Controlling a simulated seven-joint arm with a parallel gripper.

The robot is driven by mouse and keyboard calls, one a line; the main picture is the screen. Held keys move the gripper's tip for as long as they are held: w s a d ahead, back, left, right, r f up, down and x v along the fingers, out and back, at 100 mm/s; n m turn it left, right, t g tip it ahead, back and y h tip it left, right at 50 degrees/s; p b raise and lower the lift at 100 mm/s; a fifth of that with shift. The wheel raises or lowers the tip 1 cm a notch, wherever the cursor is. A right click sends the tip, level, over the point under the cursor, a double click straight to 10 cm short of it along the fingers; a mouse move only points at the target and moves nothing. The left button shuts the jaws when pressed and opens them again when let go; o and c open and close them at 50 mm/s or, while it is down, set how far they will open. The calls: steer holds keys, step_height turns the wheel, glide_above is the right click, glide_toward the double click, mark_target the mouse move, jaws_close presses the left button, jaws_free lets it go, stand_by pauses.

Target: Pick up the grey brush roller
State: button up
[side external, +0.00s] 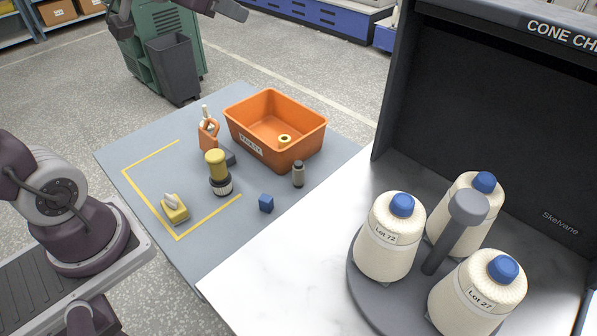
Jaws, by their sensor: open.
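The grey brush roller looks to be the small grey upright cylinder (298,174) on the blue-grey mat, in front of the orange bin's right corner. It has a lighter top; its bristles are too small to make out. Dark parts of my arm and gripper (232,10) show at the top edge, cut off by the frame. My gripper is high up and well apart from the roller, with nothing seen in it. Its fingertips are hard to make out.
An orange bin (252,145) holds a small yellow ring-shaped piece. Large thread cones (388,250) stand at right.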

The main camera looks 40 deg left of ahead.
mark_target(294, 171)
steer(key=w+d+f+m+t+h, duration=0.2)
steer(key=w+d+f+m+h, duration=0.25)
steer(key=w, duration=0.45)
steer(key=shift+n+h, duration=0.65)
steer(key=shift+n, duration=0.1)
steer(key=f, duration=3.7)
steer(key=shift+a+f, duration=0.35)
steer(key=shift+f, duration=0.05)
steer(key=x, duration=0.7)
steer(key=shift+w+f, duration=0.1)
steer(key=shift+f, duration=0.25)
jaws_close()
